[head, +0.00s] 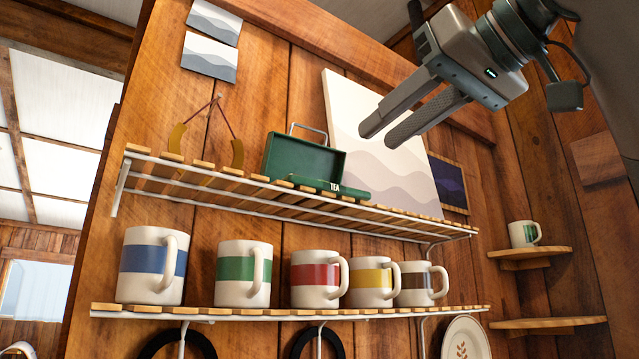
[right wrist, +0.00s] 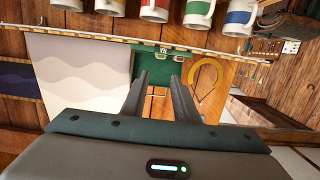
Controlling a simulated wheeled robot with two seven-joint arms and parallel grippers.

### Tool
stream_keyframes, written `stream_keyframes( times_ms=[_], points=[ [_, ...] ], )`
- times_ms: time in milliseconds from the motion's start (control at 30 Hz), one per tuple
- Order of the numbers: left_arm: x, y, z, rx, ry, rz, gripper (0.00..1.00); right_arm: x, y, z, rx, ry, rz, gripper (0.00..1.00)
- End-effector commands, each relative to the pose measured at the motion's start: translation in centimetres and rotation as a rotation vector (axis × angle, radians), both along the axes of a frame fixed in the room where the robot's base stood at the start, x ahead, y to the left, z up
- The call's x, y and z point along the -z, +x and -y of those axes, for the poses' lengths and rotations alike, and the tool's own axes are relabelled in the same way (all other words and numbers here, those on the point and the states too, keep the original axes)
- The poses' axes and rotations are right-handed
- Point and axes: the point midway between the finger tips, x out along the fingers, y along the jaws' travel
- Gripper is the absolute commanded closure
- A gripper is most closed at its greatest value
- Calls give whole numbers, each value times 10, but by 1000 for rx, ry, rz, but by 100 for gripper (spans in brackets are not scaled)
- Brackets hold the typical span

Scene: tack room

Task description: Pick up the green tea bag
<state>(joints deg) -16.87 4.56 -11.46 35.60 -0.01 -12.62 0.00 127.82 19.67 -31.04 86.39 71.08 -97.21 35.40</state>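A green tea box (head: 303,158) marked TEA stands open on the upper slatted shelf, with a wire loop on its top. In the right wrist view the tea box (right wrist: 147,62) shows upside down, beyond the fingertips. I cannot make out a green tea bag in either view; the inside of the box is mostly hidden. My right gripper (head: 380,137) is open and empty, above and to the right of the box, in front of the pale wave picture. Its two fingers (right wrist: 159,82) show apart in the wrist view. My left gripper is not in view.
The upper shelf (head: 400,225) runs above a lower shelf (head: 250,312) with several striped mugs (head: 316,279). A wave canvas (head: 375,165) is behind my right gripper. A hanging horseshoe-like ornament (head: 177,138) is left of the box. Small corner shelves (head: 530,253) are at right.

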Motion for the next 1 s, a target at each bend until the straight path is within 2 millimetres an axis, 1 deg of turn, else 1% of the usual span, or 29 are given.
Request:
stream_keyframes(
  times_ms=[33,133,300,400,500,633,1000],
  points=[
    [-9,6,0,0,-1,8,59,-2,8,-6,-1,-2,-3,73],
    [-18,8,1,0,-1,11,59,1,23,-17,-1,-2,-3,73],
    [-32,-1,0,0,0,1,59,5,47,-34,-1,-2,-3,73],
    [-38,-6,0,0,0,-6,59,8,59,-43,-1,0,-2,73],
    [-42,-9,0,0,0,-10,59,11,67,-48,0,-1,-2,73],
    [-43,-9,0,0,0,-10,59,13,71,-52,-1,1,-1,73],
    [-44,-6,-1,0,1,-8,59,13,72,-52,0,0,0,73]
  ],
)
